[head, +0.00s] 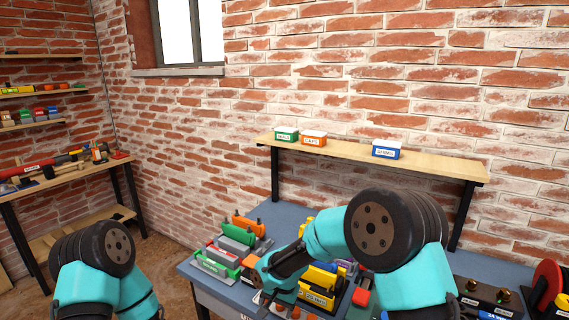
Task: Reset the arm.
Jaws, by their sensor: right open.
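My right arm (395,235) reaches in from the lower right and bends to the left over the blue-grey workbench. Its dark right gripper (264,288) is above the near part of the bench, close to the small coloured items there. The jaws are open and appear empty. My left arm (95,262) shows at the lower left, away from the bench; its gripper is out of view. The right arm hides part of the bench middle.
On the workbench (284,214) are green, grey and orange items (236,240), yellow pieces (318,276) and a red block (361,297). A wall shelf (440,165) holds green, orange and blue labelled boxes (386,150). A wooden side table (75,175) with tools stands at left.

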